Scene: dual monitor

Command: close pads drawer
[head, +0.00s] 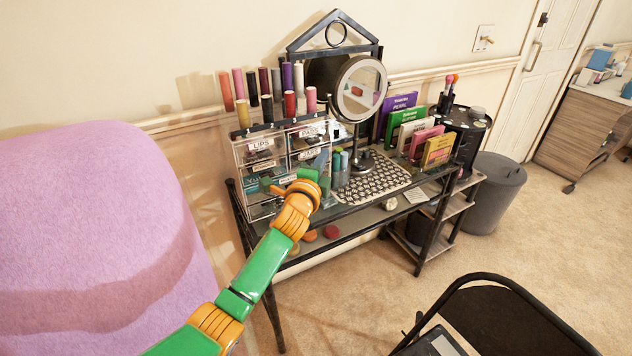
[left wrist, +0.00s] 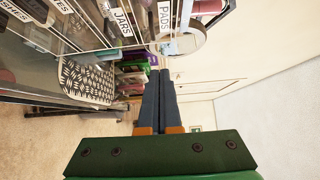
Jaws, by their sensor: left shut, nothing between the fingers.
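A clear drawer organizer (head: 240,165) stands at the left end of the dark-framed vanity table. Its upper right drawer carries the PADS label (head: 313,131), and I cannot tell for sure how far that drawer is pulled out. The PADS label (left wrist: 165,15) also shows at the top of the left wrist view, beside the JARS label (left wrist: 122,20). My left gripper (head: 323,160) is in front of the organizer's right side, partly hiding its lower drawers. In the left wrist view its fingers (left wrist: 159,75) are together and empty, apart from the labels in the picture.
Spools or bottles in several colors stand on top of the organizer. A round mirror (head: 361,90) stands to its right, with a patterned mat (head: 372,181), books (head: 437,150) and bottles nearby. A black chair (head: 500,305) is at front right; a pink seat (head: 95,230) is at left.

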